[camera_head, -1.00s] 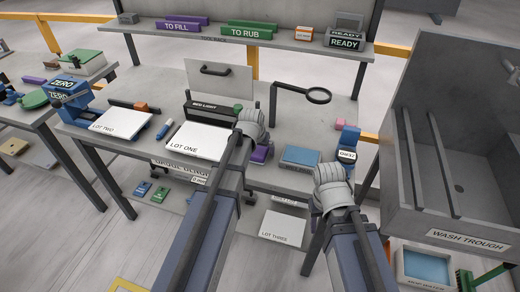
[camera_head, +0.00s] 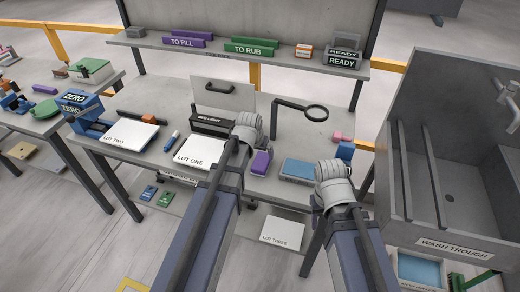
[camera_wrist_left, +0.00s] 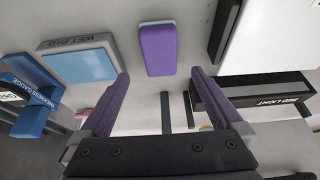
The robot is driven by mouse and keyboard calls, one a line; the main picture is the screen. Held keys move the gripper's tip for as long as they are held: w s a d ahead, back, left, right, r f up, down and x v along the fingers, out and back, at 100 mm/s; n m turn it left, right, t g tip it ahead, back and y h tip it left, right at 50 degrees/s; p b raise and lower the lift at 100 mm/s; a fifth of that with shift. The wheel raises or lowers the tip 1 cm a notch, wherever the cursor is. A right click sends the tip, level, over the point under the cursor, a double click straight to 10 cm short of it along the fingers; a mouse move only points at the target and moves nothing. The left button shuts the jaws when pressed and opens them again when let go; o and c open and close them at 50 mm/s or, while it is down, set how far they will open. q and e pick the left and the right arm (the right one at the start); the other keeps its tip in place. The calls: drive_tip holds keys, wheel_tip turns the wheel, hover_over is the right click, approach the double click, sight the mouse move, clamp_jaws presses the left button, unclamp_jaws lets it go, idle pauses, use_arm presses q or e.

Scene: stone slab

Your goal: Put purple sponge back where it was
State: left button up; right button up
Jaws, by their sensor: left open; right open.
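The purple sponge (camera_head: 261,162) stands or lies on the grey stone slab of the bench, just right of my left gripper and left of the blue wet pad (camera_head: 300,169). In the left wrist view the sponge (camera_wrist_left: 158,50) is a purple block with a pale edge, ahead of the fingers and apart from them. My left gripper (camera_head: 247,128) is open and empty, with its two purple-grey fingers (camera_wrist_left: 160,82) spread in the wrist view. My right gripper (camera_head: 333,178) is open over the bench's front right; its fingertips are hard to make out.
The LOT ONE sheet (camera_head: 199,154) and red light box (camera_head: 211,126) are left of the sponge. A magnifier (camera_head: 315,113) stands behind. A blue gauge (camera_head: 345,151) is at the right. The wash trough (camera_head: 455,247) stands further right. Bare slab surrounds the sponge.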

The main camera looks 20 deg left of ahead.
use_arm(q)
drive_tip(key=s+d+m+g, duration=0.1)
drive_tip(key=s+d+g, duration=0.1)
drive_tip(key=s+d, duration=0.4)
drive_tip(key=s+d+m+g+y+p, duration=0.1)
drive_tip(key=s+d, duration=0.6)
drive_tip(key=s, duration=0.7)
drive_tip(key=shift+s+d+r+m+g+y, duration=0.3)
drive_tip(key=shift+m+g, duration=0.4)
drive_tip(key=shift+g, duration=0.3)
use_arm(e)
wheel_tip(320, 180, up, 2)
drive_tip(key=shift+r, duration=0.15)
use_arm(q)
drive_tip(key=shift+w+a, duration=0.1)
